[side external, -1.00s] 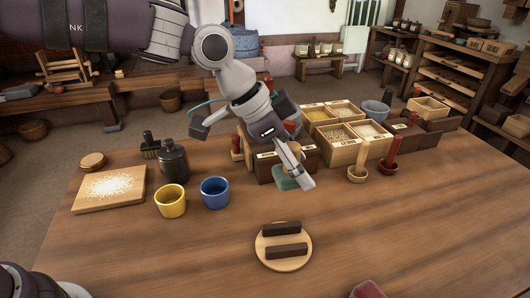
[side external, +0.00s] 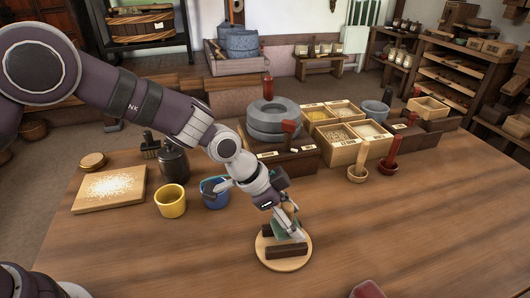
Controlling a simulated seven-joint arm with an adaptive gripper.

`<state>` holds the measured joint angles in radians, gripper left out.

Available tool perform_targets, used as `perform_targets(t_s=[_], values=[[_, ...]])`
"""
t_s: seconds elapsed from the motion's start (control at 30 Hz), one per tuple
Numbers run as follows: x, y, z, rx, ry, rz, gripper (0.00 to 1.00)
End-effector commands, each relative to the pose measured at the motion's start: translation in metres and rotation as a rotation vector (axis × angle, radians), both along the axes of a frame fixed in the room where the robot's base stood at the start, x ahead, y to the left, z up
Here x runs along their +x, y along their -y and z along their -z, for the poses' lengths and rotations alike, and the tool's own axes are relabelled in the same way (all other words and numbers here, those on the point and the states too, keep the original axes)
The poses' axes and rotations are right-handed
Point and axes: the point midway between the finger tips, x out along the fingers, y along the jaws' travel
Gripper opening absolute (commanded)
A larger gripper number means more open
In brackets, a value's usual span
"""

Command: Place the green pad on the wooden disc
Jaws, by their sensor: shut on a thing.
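The green pad (side external: 279,229) is in my gripper (side external: 288,232), which is shut on it. The pad is partly hidden by the fingers and looks tilted. The round wooden disc (side external: 297,263) lies on the table, with two dark bars on it. The front bar (side external: 286,252) shows clearly. The rear bar (side external: 266,231) is mostly hidden behind my gripper and the pad. My gripper and the pad are over the back part of the disc. I cannot tell whether the pad touches the disc or the bars.
A blue cup (side external: 213,195) stands close to my wrist, beside a yellow cup (side external: 171,201). A grey stone quern (side external: 271,118) stands behind the arm. Grain boxes (side external: 345,150) and two scoops stand at the back right. The table right of the disc is clear.

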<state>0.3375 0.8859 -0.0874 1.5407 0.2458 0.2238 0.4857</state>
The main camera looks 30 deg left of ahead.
Motion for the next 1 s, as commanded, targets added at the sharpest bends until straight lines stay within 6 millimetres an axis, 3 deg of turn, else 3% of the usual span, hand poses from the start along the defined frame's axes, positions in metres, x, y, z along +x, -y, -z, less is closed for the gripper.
perform_targets(t_s=[0.37,0.4,0.6,0.87,1.0], values=[[0.000,0.000,0.010,0.000,0.000,0.000,0.19],[0.000,0.000,0.010,0.000,0.000,0.000,0.52],[0.000,0.000,0.009,0.000,0.000,0.000,0.76],[0.000,0.000,0.009,0.000,0.000,0.000,0.76],[0.001,0.000,-0.004,-0.001,0.004,0.001,0.76]])
